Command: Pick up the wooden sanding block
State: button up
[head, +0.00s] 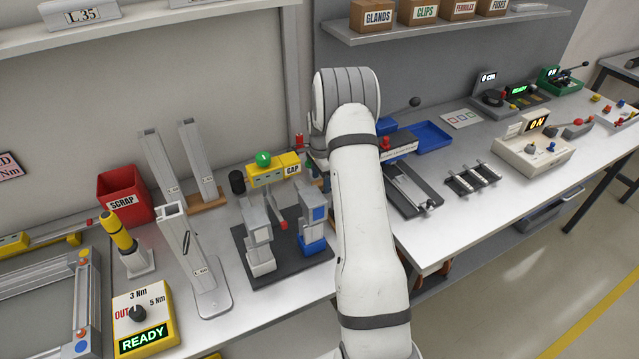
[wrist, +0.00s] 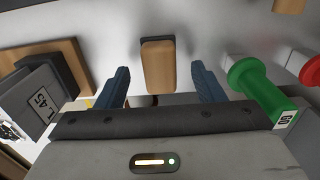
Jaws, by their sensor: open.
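In the wrist view, a light-brown wooden block (wrist: 158,66), apparently the sanding block, lies on a pale surface with a dark strip along its far edge. My gripper (wrist: 160,70) is open, its two blue fingers to the left and right of the block with a gap on each side. Nothing is held, and I cannot tell how far above the surface the fingertips are. In the head view my arm hides the gripper and I cannot make out the block.
Close right of the gripper is a green handle (wrist: 262,85) labelled 60, with a red knob (wrist: 311,71) beyond. A grey piece (wrist: 40,98) marked 45 stands at left. In the head view, a blue tray (head: 432,134) and a clamp fixture (head: 262,245) flank my arm.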

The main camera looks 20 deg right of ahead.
jog(key=shift+f, duration=0.95)
jog(key=c, duration=1.1)
